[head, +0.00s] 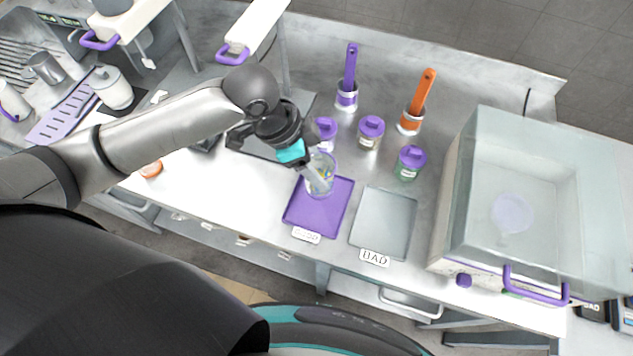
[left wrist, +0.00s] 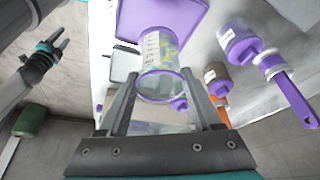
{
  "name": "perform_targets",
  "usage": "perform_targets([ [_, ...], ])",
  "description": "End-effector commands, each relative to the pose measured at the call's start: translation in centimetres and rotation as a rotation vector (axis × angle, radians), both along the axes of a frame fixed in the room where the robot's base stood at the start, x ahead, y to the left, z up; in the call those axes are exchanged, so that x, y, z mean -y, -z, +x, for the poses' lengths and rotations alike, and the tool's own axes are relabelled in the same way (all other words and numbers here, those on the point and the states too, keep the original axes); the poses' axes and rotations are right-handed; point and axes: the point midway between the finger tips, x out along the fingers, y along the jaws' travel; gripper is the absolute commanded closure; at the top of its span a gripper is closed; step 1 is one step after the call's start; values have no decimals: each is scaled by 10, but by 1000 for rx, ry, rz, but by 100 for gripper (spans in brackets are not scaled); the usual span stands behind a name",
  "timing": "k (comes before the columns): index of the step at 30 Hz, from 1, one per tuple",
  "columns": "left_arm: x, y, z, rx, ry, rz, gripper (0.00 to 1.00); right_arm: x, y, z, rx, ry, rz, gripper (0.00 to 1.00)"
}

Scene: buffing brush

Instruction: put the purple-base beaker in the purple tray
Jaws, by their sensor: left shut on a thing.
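The clear beaker (head: 319,181), with purple trim and coloured bits inside, is over the purple tray (head: 298,213) marked by a label at its front edge. My left gripper (head: 312,168) is shut on the beaker. In the left wrist view the beaker (left wrist: 161,62) sits between the fingers of the left gripper (left wrist: 160,82), with the purple tray (left wrist: 180,12) behind it. Whether the beaker's base touches the tray cannot be told. My right gripper (left wrist: 52,50) shows at the upper left of the left wrist view, empty, its fingers apart.
A grey tray (head: 382,225) with a BAD label lies right of the purple tray. Purple-lidded jars (head: 369,131) and purple (head: 349,80) and orange (head: 419,95) brushes in holders stand behind. A large clear-walled box (head: 515,190) fills the right side. A white kettle (head: 112,90) stands left.

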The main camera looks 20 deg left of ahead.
Motion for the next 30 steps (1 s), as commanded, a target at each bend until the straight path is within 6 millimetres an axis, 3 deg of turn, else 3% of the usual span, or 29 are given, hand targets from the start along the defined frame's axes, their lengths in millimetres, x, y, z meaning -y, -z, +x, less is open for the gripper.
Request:
perform_targets([
  [3,0,20,-1,-1,-1,-1,100,0,2,7,11,0,1,50],
  [8,0,32,0,0,0,-1,100,-1,3,9,16,0,1,50],
  [15,0,66,0,-1,-1,-1,100,-1,8,9,16,0,2,50],
  [28,0,73,0,2,1,0,100,-1,8,9,16,0,2,50],
  [29,0,74,0,1,1,1,33,-1,8,9,16,0,2,50],
  [30,0,73,0,1,1,1,29,-1,8,9,16,0,2,50],
])
